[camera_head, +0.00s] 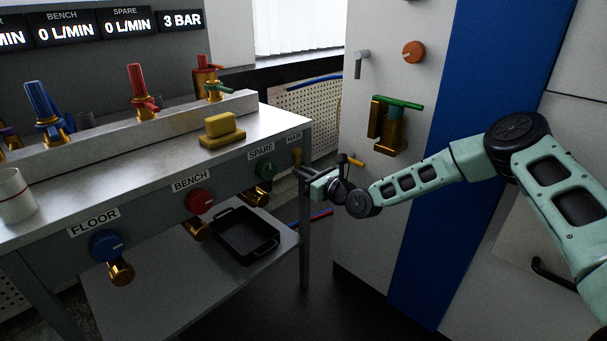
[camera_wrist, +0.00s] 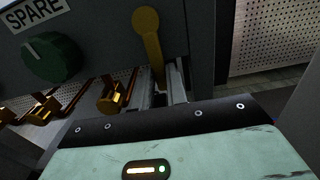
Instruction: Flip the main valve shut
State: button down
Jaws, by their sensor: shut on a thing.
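The main valve's yellow lever (camera_wrist: 150,45) hangs down from its round pivot in the wrist view, tilted slightly. In the head view the lever (camera_head: 297,156) shows small below the MAIN label (camera_head: 294,137), at the right end of the bench front. My gripper (camera_head: 303,172) reaches it from the right. In the wrist view my gripper's grey fingers (camera_wrist: 161,92) are shut on the lower part of the lever. The exact contact is partly hidden by the gripper body.
Left of it are the green SPARE knob (camera_head: 265,169), red BENCH knob (camera_head: 199,201) and blue FLOOR knob (camera_head: 106,245). A black tray (camera_head: 246,236) sits on the lower shelf. A cabinet with a green-handled brass valve (camera_head: 388,125) stands behind my arm.

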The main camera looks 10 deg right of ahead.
aim_at(294, 138)
jog(key=c, duration=1.4)
grip_release()
notch_tip(294, 138, up, 10)
jog(key=p, duration=0.2)
jog(key=shift+p, duration=0.4)
